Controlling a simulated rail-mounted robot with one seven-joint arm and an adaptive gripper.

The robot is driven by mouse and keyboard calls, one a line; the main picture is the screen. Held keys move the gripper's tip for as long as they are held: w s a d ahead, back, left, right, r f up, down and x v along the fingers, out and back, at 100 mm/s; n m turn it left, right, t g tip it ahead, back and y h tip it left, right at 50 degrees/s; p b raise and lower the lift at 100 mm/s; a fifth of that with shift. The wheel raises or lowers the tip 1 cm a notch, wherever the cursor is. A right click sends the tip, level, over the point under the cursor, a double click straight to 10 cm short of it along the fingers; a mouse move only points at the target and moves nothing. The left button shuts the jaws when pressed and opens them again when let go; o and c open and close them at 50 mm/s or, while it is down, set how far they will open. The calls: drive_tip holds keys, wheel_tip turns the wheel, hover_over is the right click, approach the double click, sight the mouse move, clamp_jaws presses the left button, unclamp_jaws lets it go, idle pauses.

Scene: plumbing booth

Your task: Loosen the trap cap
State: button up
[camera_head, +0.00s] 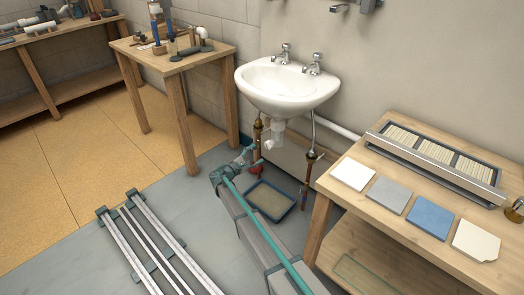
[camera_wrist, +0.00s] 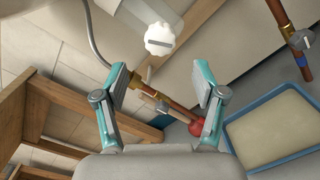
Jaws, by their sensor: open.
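The trap cap (camera_wrist: 159,40) is a white, round, scalloped knob with a grey slot across its face. It shows in the upper middle of the wrist view. In the head view the white trap (camera_head: 274,136) hangs under the sink (camera_head: 287,84); the cap cannot be made out clearly there. My gripper (camera_wrist: 160,88) is open, with its two teal-and-grey fingers spread wide and nothing between the pads. The cap lies beyond the fingertips, roughly centred between them, and is not touched. In the head view my gripper (camera_head: 255,156) is low, below and left of the trap.
A copper pipe (camera_wrist: 150,91) runs behind the fingers near a red object (camera_wrist: 197,127). A blue tray (camera_head: 270,200) lies on the floor under the sink. A tile table (camera_head: 322,208) stands right and a tool table (camera_head: 182,63) left. Another copper pipe (camera_head: 308,177) stands right.

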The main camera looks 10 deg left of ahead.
drive_tip(key=shift+v, duration=1.6)
